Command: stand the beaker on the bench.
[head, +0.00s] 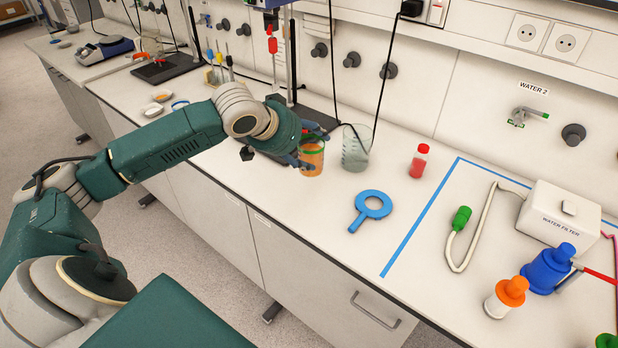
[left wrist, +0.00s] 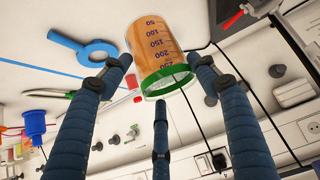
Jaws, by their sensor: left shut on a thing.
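The beaker (head: 312,161) holds orange liquid and has a green rim. My left gripper (head: 309,147) is shut on it near its top, at the front part of the bench (head: 420,210). The beaker looks upright; I cannot tell whether its base touches the bench top. In the left wrist view, the beaker (left wrist: 153,42) shows dark volume marks and its green rim, with the fingers of my left gripper (left wrist: 160,72) around it. My right gripper is not in view.
A larger clear beaker (head: 356,148) stands just right of the held one. A blue ring with a handle (head: 373,205) lies in front, and a red-capped bottle (head: 419,162) stands further right. Blue tape (head: 418,232) bounds the water filter (head: 562,215) area. A stand is behind the gripper.

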